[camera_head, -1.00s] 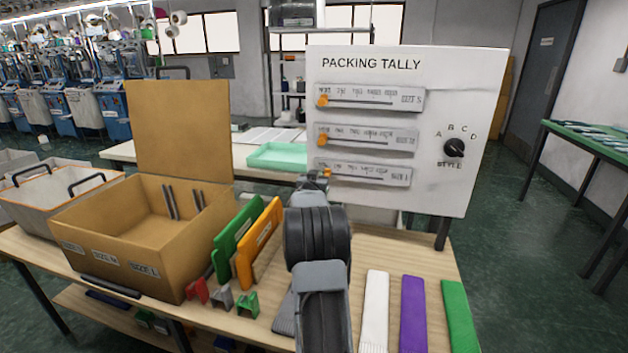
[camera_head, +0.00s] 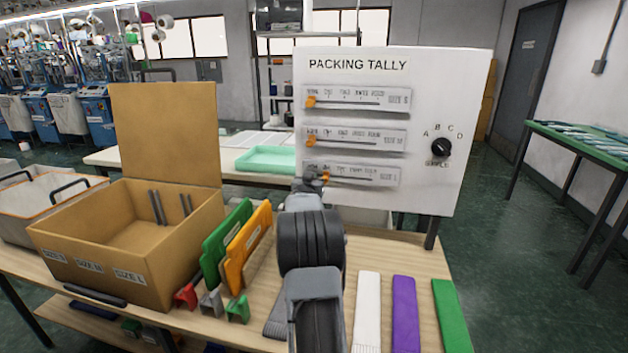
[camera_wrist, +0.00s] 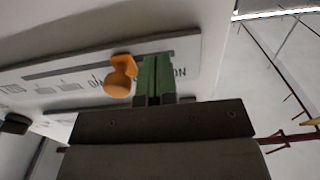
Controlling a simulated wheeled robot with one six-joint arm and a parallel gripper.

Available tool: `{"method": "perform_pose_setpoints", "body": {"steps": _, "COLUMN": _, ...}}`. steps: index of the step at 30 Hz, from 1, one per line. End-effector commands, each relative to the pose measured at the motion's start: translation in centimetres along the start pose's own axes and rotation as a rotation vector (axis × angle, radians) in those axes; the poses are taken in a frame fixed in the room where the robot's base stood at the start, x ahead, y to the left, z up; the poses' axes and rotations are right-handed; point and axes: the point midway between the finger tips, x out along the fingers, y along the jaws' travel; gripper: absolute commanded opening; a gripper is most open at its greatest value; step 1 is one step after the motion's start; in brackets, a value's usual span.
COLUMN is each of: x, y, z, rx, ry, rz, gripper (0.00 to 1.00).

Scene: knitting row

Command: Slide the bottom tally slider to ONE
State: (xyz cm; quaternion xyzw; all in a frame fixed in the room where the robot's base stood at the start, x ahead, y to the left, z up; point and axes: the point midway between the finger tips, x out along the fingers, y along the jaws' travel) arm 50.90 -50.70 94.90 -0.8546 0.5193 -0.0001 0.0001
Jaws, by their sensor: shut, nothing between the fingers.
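The white PACKING TALLY panel (camera_head: 445,90) carries three slider strips. The bottom strip (camera_head: 393,173) has an orange knob (camera_head: 325,177), a short way right of its slot's left end, near the ONE label; exact alignment is unclear. My gripper (camera_head: 313,178) is shut and empty, just left of this knob. In the wrist view, which looks upside down, the green fingertips (camera_wrist: 154,78) stand beside the orange knob (camera_wrist: 119,78), on the side of the slot's near end, touching or almost touching. They partly hide the end label; the knob partly covers the neighbouring label.
The middle knob (camera_head: 311,141) and top knob (camera_head: 311,102) sit at their slots' left ends. A black style dial (camera_head: 441,147) is at the panel's right. Below are a cardboard box (camera_head: 130,245), green and orange dividers, and white, purple and green strips on the table.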

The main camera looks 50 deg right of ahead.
Motion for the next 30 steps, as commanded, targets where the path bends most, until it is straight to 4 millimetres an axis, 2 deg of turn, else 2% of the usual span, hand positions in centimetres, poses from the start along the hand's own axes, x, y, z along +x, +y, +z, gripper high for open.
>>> {"method": "perform_pose_setpoints", "body": {"steps": 5, "x": -0.3, "y": -0.5, "z": 0.0, "rx": 0.001, "ry": 0.000, "rz": 0.000, "gripper": 0.00}}
{"method": "perform_pose_setpoints", "body": {"steps": 24, "x": -6.7, "y": -0.5, "z": 0.0, "rx": 0.000, "ry": 0.001, "rz": 0.000, "gripper": 0.00}}
{"method": "perform_pose_setpoints", "body": {"steps": 30, "x": -7.8, "y": -0.4, "z": 0.1, "rx": 0.000, "ry": -0.001, "rz": 0.000, "gripper": 0.00}}
